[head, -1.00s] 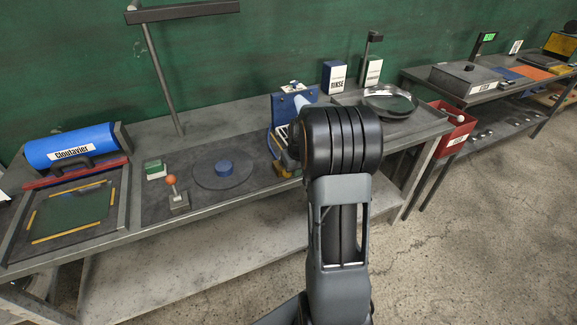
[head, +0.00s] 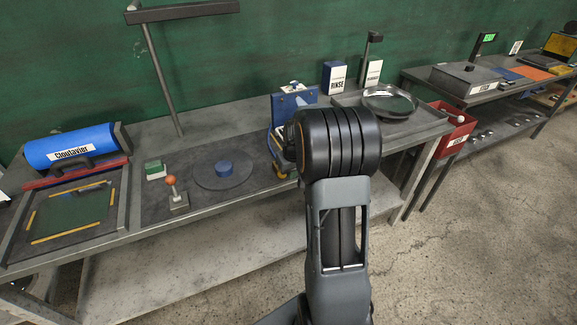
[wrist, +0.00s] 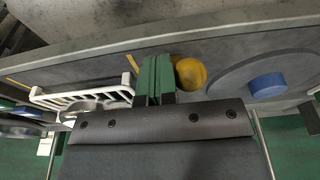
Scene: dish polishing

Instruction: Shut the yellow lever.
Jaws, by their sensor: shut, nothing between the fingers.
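In the wrist view a rounded yellow knob (wrist: 190,73), which looks like the yellow lever's end, sits just right of my fingertips. My gripper (wrist: 155,72) is shut and empty, its green finger pads together. The pads are beside the knob, very close; I cannot tell whether they touch it. The rest of the lever is hidden. In the head view my arm covers the gripper and most of this spot. Only part of a blue machine (head: 291,103) and a bit of yellow show left of my arm.
A white rack (wrist: 80,97) lies left of my fingers in the wrist view. A grey disc with a blue hub (head: 224,168) and an orange-knobbed joystick (head: 172,182) stand to the left on the bench. A metal dish (head: 389,100) lies to the right.

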